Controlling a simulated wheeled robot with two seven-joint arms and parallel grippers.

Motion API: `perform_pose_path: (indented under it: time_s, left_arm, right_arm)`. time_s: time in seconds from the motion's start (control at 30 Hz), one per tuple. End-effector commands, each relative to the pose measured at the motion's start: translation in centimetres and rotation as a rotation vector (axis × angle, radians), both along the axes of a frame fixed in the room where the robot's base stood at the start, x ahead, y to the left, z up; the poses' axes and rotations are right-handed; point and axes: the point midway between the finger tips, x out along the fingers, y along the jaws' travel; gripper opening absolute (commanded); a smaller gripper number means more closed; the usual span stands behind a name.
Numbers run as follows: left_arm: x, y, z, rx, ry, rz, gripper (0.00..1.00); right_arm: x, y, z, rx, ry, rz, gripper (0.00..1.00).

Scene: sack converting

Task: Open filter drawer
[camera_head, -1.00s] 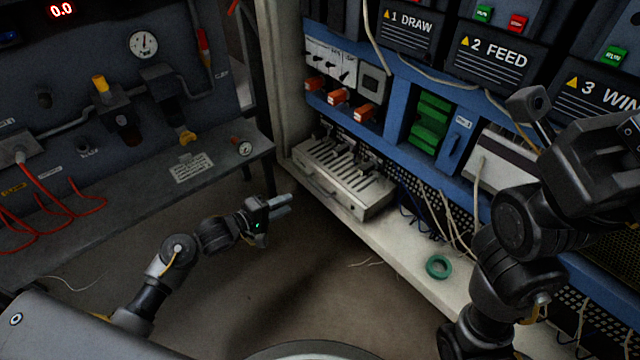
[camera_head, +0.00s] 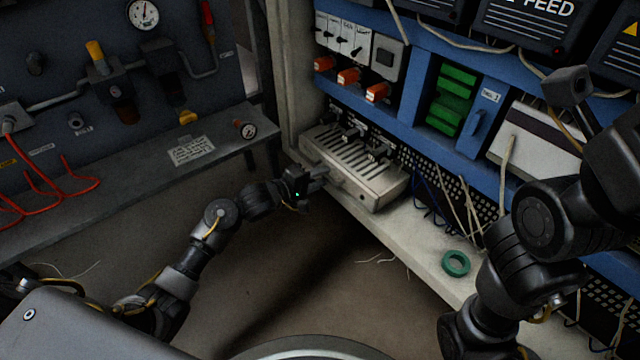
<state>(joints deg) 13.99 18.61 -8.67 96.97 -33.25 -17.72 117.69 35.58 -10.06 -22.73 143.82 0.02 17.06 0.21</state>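A beige slotted metal unit (camera_head: 375,190) sits on the pale ledge of the blue machine. A small handle shows low on its left-facing front, and this front looks closed. I take it for the filter drawer. My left gripper (camera_head: 318,177) is right at the left end of that front, fingers pointing right towards the handle. Whether the fingers touch or straddle the handle cannot be made out, and the finger gap is too small to tell.
A green tape ring (camera_head: 456,263) lies on the ledge (camera_head: 425,240) right of the unit. Loose cables hang by the perforated panel. A grey bench (camera_head: 215,165) with gauge and red hoses stands left. Floor between bench and ledge is free apart from wire scraps.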

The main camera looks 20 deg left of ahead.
Motion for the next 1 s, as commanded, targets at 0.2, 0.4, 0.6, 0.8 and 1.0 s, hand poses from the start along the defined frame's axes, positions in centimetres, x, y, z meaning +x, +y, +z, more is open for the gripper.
perform_pose_path:
  time_s: [0.2,0.4,0.6,0.8,1.0]
  left_arm:
    - [0.3,-0.2,0.0,0.0,0.0,0.0,0.3]
    - [0.3,-0.2,0.0,0.0,0.0,0.0,0.2]
    - [0.3,-0.2,0.0,0.0,0.0,0.0,0.0]
    - [0.3,-0.2,0.0,0.001,0.001,0.0,0.0]
    - [0.0,-0.4,0.5,0.001,0.005,-0.012,0.0]
  right_arm:
    - [0.0,0.0,-0.2,0.002,0.0,0.001,0.36]
    - [0.0,0.0,-0.2,0.002,0.0,0.001,0.36]
    - [0.0,0.0,-0.2,0.002,0.001,0.001,0.36]
    - [0.0,0.0,-0.2,0.002,0.001,0.001,0.36]
    - [0.0,0.0,1.5,0.0,-0.001,0.0,0.36]
